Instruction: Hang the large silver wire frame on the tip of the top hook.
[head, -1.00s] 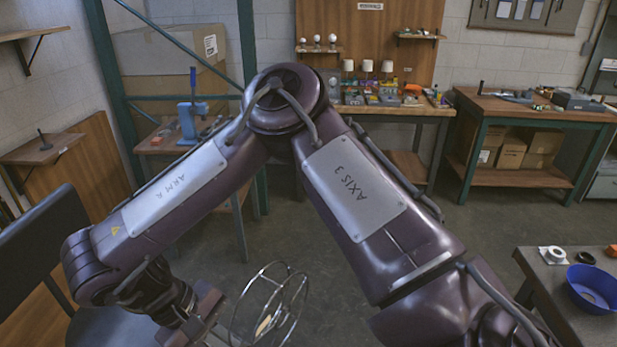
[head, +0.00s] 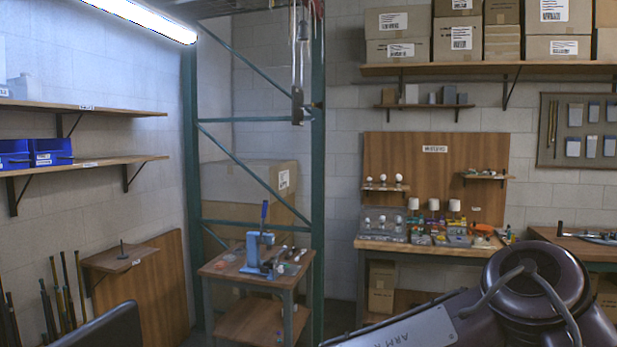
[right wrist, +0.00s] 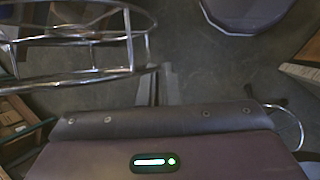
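The large silver wire frame (right wrist: 75,79) fills the upper left of the right wrist view, with its round rims and cross bars seen close up. My right gripper (right wrist: 161,74) has its fingers close together at the frame's rim end, and appears shut on it. In the head view only an upper part of my right arm shows at the lower right; the gripper and frame are out of that view. Thin metal pieces (head: 297,105) hang at the green rack's upright; I cannot make out a hook tip there. My left gripper is in neither view.
The green rack (head: 319,180) stands in front of the wall. A small table (head: 245,274) with a blue press (head: 253,250) stands before it. Wall shelves (head: 95,165) are at left, and a loaded workbench (head: 400,246) is at right. Bare floor shows in the wrist view.

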